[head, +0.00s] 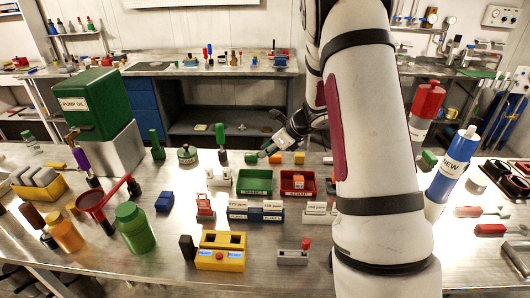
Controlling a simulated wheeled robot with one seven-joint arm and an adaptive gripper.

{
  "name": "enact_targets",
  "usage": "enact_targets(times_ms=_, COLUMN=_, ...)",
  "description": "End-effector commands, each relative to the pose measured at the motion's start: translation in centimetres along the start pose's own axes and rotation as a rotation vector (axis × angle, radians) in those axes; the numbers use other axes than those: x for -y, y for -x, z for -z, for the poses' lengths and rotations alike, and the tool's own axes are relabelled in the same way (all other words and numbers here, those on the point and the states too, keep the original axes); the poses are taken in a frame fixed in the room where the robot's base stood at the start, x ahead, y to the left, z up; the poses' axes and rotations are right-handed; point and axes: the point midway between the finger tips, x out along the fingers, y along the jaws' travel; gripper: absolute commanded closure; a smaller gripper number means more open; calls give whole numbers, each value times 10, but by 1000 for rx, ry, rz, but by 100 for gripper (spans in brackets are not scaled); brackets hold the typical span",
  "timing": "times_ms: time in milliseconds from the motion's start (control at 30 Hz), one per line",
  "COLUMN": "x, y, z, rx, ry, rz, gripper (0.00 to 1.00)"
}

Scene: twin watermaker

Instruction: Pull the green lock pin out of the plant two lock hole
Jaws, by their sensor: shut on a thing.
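My gripper (268,149) reaches in from the right, past the back of the green tray. It is shut on a small green piece that looks like the green lock pin (252,157). The piece is tiny in this view, and I cannot tell whether it is in a hole or clear of one.
A green tray (254,193) and a red tray (299,193) sit mid-bench. Small orange blocks (276,158) lie near my gripper. A blue-and-white cylinder (453,168) stands right.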

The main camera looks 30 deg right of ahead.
Motion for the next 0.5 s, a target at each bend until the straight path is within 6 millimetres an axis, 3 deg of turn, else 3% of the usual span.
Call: enact_targets(times_ms=500, x=0, y=-34, z=28, rx=1, ry=-4, rz=0, gripper=100)
